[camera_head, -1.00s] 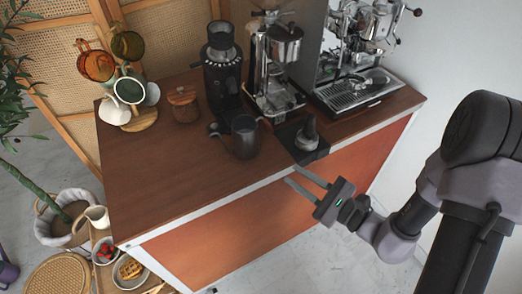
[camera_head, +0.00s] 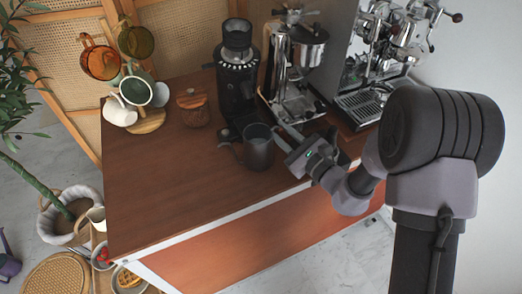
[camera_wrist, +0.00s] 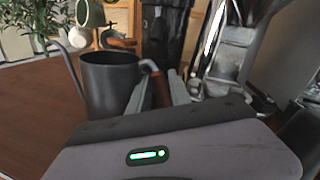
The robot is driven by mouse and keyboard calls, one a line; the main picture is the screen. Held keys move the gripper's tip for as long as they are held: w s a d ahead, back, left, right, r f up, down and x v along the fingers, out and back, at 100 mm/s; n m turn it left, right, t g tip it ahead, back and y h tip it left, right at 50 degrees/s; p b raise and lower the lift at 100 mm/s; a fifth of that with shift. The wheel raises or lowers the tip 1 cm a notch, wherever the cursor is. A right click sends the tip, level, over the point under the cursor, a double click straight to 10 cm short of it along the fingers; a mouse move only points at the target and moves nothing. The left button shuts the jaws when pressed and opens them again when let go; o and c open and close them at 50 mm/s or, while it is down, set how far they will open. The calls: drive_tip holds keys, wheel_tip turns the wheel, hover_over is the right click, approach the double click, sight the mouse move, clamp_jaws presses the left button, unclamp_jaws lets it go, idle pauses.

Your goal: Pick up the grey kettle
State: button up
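The dark grey kettle (camera_head: 258,152) stands upright on the brown cart top near its front edge. In the wrist view the kettle (camera_wrist: 108,85) is left of centre, with its thin spout to the left and its handle (camera_wrist: 157,88) to the right. My gripper (camera_head: 283,134) is just right of the kettle, at handle height. In the wrist view my gripper (camera_wrist: 157,95) is open, with one finger on each side of the handle. The finger tips are partly hidden, and I cannot tell whether either touches the handle.
A black grinder (camera_head: 237,75) stands behind the kettle. A lever coffee machine (camera_head: 297,70) and an espresso machine (camera_head: 372,70) are behind and right. A wooden-lidded jar (camera_head: 194,107) and a cup tree (camera_head: 147,120) stand at left. The cart top's left front is clear.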

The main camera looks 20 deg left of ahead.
clamp_jaws()
idle(1.4)
